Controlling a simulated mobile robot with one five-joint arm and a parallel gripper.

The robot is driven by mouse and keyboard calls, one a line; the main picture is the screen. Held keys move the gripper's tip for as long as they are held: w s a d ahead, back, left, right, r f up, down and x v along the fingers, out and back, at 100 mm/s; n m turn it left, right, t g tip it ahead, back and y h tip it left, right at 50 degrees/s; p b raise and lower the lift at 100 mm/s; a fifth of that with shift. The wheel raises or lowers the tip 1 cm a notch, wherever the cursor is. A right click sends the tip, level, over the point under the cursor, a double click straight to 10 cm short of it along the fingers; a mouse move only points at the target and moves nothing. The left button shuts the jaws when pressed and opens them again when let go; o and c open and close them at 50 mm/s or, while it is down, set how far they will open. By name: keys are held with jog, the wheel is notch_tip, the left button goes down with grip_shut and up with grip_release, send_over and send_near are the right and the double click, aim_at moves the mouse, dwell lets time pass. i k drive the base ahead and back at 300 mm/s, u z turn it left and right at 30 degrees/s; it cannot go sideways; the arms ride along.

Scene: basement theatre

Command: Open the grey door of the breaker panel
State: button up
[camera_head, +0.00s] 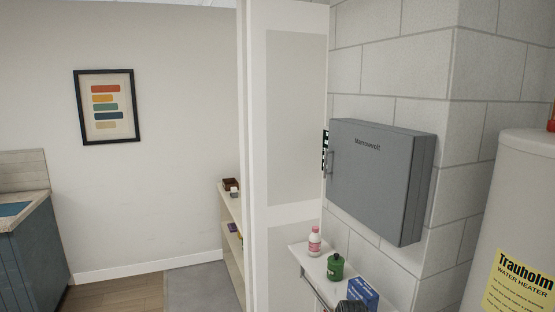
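The grey breaker panel (418,195) hangs on the white block wall right of centre. Its grey door (380,180) has lettering near the top and a small handle (330,163) at its left edge. A dark strip with small light marks (325,150) shows just beyond that left edge. I cannot tell whether it belongs to the panel's inside, or whether the door is fully shut or slightly ajar. My gripper is not in view.
A narrow shelf (296,253) below the panel holds a pink bottle (314,242), a green container (335,267) and a blue box (362,292). A white door (290,120) stands close left of the panel. A water heater (515,220) stands at right. Floor shows at lower left.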

aim_at(368, 169)
jog(key=u, duration=0.8)
jog(key=i, duration=1.25)
jog(key=u, duration=1.05)
jog(key=i, duration=0.5)
jog(key=z, duration=0.5)
jog(key=k, duration=0.45)
jog(key=u, duration=0.5)
